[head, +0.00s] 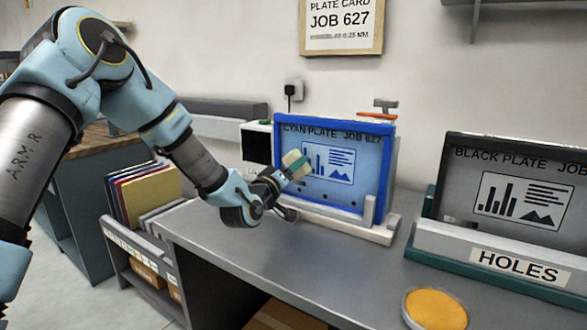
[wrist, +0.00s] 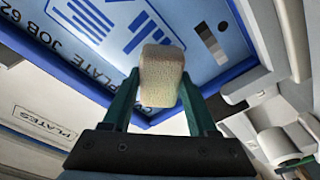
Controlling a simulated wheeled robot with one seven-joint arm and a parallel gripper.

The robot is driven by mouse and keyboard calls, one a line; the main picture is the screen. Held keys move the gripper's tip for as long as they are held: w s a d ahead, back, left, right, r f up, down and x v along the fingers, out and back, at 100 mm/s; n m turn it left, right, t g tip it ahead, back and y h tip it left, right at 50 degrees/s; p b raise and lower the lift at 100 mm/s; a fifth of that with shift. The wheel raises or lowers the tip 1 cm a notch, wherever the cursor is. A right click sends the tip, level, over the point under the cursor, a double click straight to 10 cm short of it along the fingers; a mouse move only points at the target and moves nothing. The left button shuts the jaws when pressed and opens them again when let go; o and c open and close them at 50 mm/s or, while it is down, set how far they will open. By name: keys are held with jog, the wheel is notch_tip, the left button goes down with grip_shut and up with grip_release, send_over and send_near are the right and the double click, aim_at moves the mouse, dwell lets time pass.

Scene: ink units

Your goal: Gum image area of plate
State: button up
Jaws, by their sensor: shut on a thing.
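The cyan plate (head: 364,191) stands upright in a blue frame on the bench, marked "CYAN PLATE JOB 627". Its image area (head: 328,163) is a box with bars, lines and a triangle. My gripper (head: 290,167) is in front of the plate's left part, shut on a pale beige sponge (head: 295,162). In the wrist view the sponge (wrist: 161,75) sits between the two green fingers, with the plate (wrist: 205,70) behind it. The sponge overlaps the image area's edge in both views; I cannot tell whether it touches the plate.
A black plate (head: 470,205) stands at the right in a holder labelled "HOLES". A round dish with an orange pad (head: 436,309) lies on the bench's front right. A rack of coloured folders (head: 147,193) stands at the left. The bench top (head: 300,255) in front of the cyan plate is clear.

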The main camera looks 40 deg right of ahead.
aim_at(351, 170)
jog(key=shift+b+x, duration=0.4)
jog(key=shift+x, duration=0.65)
jog(key=shift+s+f, duration=0.1)
jog(key=shift+s, duration=0.05)
jog(key=shift+s+d+b, duration=0.65)
jog(key=shift+s+b, duration=0.4)
jog(key=shift+s, duration=1.2)
jog(key=shift+s+d+b, duration=0.6)
jog(key=shift+s+b, duration=0.5)
jog(key=shift+s, duration=1.15)
jog(key=shift+s+d+b, duration=0.65)
jog(key=shift+s+b, duration=0.4)
jog(key=shift+s, duration=1.2)
jog(key=shift+b, duration=0.35)
